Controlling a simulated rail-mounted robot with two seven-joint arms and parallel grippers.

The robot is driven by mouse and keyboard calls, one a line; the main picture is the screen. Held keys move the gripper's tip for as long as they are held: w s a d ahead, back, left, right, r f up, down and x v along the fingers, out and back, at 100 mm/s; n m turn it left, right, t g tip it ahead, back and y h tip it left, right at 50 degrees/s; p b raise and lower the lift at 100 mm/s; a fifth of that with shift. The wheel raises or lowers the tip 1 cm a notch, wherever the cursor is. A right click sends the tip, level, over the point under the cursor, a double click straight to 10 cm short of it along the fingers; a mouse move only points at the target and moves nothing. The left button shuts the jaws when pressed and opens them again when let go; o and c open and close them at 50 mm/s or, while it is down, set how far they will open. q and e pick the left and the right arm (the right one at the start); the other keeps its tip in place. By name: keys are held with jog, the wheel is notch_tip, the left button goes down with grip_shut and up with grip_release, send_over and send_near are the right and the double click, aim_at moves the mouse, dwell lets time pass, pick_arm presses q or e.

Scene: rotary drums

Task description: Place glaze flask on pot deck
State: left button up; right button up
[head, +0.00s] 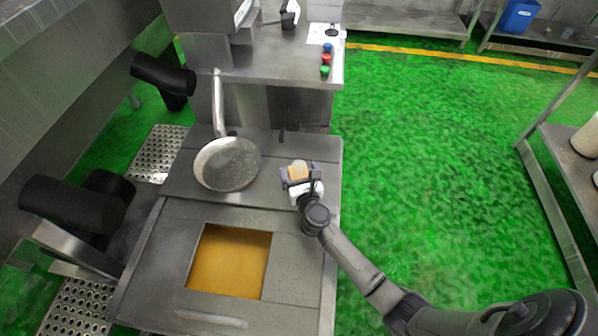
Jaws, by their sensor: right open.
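A small tan flask-like object (298,168), likely the glaze flask, stands near the right edge of the grey metal deck (182,185), to the right of the pan. My right gripper (297,173) is open, with its fingers on either side of the tan object. Its lower part is hidden by the gripper, so I cannot tell whether the fingers touch it. My left gripper is not in view.
A long-handled pan (228,165) lies on the deck, left of the gripper. In front is a square opening with yellow-orange contents (230,262). Green floor lies open to the right, before a shelf (560,150).

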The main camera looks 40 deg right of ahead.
jog(key=p+v, duration=0.1)
jog(key=v, duration=1.1)
